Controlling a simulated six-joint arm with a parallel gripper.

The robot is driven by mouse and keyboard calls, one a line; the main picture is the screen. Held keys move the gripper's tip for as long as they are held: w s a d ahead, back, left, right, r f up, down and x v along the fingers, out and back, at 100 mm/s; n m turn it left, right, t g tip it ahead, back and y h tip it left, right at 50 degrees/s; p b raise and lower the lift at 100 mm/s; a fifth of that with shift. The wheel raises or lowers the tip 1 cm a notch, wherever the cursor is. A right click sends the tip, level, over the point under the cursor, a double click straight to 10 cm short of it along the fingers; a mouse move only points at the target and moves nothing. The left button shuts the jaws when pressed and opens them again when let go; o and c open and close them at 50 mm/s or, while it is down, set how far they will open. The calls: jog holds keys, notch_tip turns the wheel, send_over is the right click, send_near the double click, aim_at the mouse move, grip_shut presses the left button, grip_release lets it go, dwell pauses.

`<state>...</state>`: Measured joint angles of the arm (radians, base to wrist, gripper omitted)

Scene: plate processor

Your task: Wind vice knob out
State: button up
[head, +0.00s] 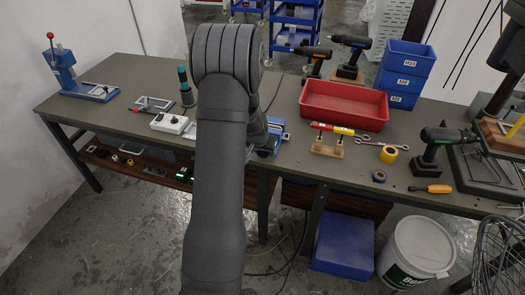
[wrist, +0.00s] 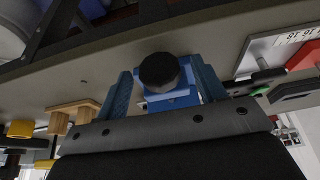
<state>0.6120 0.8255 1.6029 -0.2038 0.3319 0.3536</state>
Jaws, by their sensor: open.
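The vice is blue and sits at the bench's front edge in the head view (head: 278,130), partly hidden behind my arm. In the wrist view its blue body (wrist: 178,101) faces me with a round black knob (wrist: 158,72) at its front. My gripper (wrist: 159,69) is open, with one blue-grey finger on each side of the knob. Gaps show beside the knob, and the fingers look apart from it. How deep the knob sits between the fingertips is hard to tell. In the head view my gripper is hidden behind my arm.
A red tray (head: 343,103), a wooden stand with red and yellow pieces (head: 327,142) and a wrench (head: 380,142) lie right of the vice. The bench edge (wrist: 45,75) runs close by the knob.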

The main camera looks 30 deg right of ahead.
jog(key=c, duration=0.9)
jog(key=shift+c, duration=0.2)
jog(key=shift+w+a+g+h, duration=0.1)
jog(key=shift+g+h, duration=0.2)
jog(key=shift+w+a+n+g+h, duration=0.2)
jog(key=shift+n+g+h, duration=0.2)
jog(key=shift+g+h, duration=0.65)
jog(key=shift+w+a+f+n+g+h, duration=0.1)
jog(key=shift+n+g+h, duration=0.1)
jog(key=shift+g+h, duration=0.4)
jog(key=shift+w+f+n+g+h, duration=0.1)
jog(key=shift+n+g+h, duration=0.1)
jog(key=shift+g+h, duration=0.35)
jog(key=shift+s, duration=0.1)
jog(key=o, duration=0.9)
